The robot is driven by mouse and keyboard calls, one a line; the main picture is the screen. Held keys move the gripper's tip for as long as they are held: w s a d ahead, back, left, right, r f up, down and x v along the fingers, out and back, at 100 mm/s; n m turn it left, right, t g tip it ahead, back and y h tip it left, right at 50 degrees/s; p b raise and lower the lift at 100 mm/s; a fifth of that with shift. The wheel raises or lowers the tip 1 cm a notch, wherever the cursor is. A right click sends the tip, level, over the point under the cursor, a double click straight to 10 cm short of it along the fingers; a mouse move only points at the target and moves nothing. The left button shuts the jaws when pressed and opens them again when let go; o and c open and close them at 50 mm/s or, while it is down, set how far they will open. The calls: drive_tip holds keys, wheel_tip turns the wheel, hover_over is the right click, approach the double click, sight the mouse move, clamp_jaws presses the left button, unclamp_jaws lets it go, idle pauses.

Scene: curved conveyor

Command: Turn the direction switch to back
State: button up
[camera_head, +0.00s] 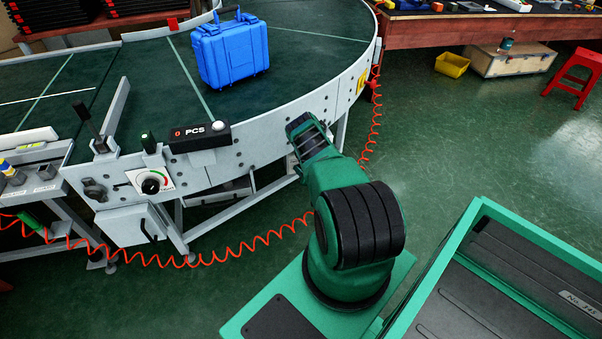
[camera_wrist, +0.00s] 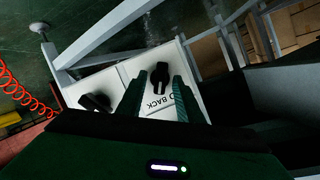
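In the wrist view a white panel (camera_wrist: 112,82) carries upside-down lettering, of which "BACK" (camera_wrist: 158,103) is readable. A black direction switch handle (camera_wrist: 161,79) stands up from it near the lettering. My gripper (camera_wrist: 159,76) is open, with one dark green finger on each side of the handle. I cannot tell whether the fingers touch it. In the head view my green arm reaches to the conveyor's outer side wall (camera_head: 262,135), and its end (camera_head: 305,130) is close to that wall. The fingertips and the switch are hidden there.
A blue case (camera_head: 230,50) stands on the curved belt. A dial (camera_head: 151,183) and a counter box (camera_head: 200,136) sit on the conveyor side to the left. Another black knob (camera_wrist: 95,102) is on the white panel. A coiled orange cable (camera_head: 235,248) hangs below.

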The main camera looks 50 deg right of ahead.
drive_tip(key=v, duration=1)
drive_tip(key=shift+s, duration=0.25)
idle(0.4)
drive_tip(key=shift+a+r, duration=0.1)
drive_tip(key=shift+r, duration=0.05)
idle(0.4)
